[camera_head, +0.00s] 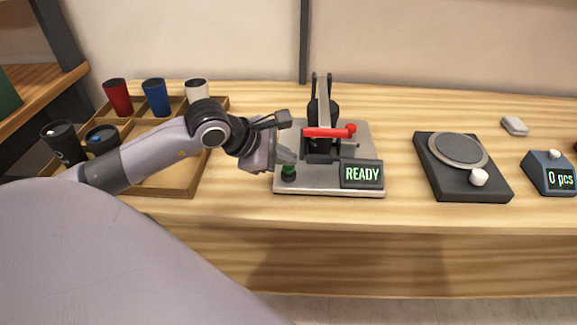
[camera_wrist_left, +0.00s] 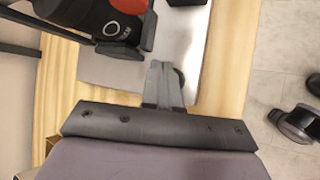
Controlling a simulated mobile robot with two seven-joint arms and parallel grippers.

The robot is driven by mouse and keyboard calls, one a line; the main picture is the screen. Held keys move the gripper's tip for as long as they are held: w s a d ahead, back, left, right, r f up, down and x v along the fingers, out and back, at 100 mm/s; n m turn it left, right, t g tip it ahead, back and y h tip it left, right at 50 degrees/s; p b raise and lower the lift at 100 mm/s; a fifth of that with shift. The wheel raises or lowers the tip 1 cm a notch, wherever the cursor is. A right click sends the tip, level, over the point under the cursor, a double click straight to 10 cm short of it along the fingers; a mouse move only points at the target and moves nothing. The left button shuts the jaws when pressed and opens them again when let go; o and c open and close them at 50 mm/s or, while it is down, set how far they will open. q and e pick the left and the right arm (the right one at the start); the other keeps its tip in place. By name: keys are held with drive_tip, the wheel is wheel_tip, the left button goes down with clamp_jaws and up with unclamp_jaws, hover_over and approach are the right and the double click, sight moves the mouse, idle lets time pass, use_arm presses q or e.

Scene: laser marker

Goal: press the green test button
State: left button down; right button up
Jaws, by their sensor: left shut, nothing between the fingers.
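The green test button (camera_head: 289,172) sits on a dark base at the front left corner of the laser marker's metal plate (camera_head: 300,188). My left gripper (camera_head: 291,158) is shut and empty, with its fingertips just above and behind the button in the head view. I cannot tell whether they touch it. In the left wrist view the shut fingers (camera_wrist_left: 163,84) reach over the plate, and a dark round part beside the tips is mostly hidden. The display (camera_head: 361,174) on the plate reads READY. My right gripper is not in view.
The marker's red lever (camera_head: 330,132) stands behind the display. A compartment tray (camera_head: 180,190) with several cups lies left under my arm. To the right are a dark turntable device (camera_head: 465,187) and a counter (camera_head: 549,179) reading 0 pcs. The table front between them is clear.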

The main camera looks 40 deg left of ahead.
sight(285, 169)
use_arm(q)
drive_tip(key=shift+f+b, duration=0.35)
idle(0.6)
drive_tip(key=shift+r+p, duration=0.45)
drive_tip(key=shift+r, duration=0.5)
drive_tip(key=shift+r, duration=0.1)
drive_tip(key=shift+r+p, duration=1.4)
drive_tip(key=shift+r, duration=1.05)
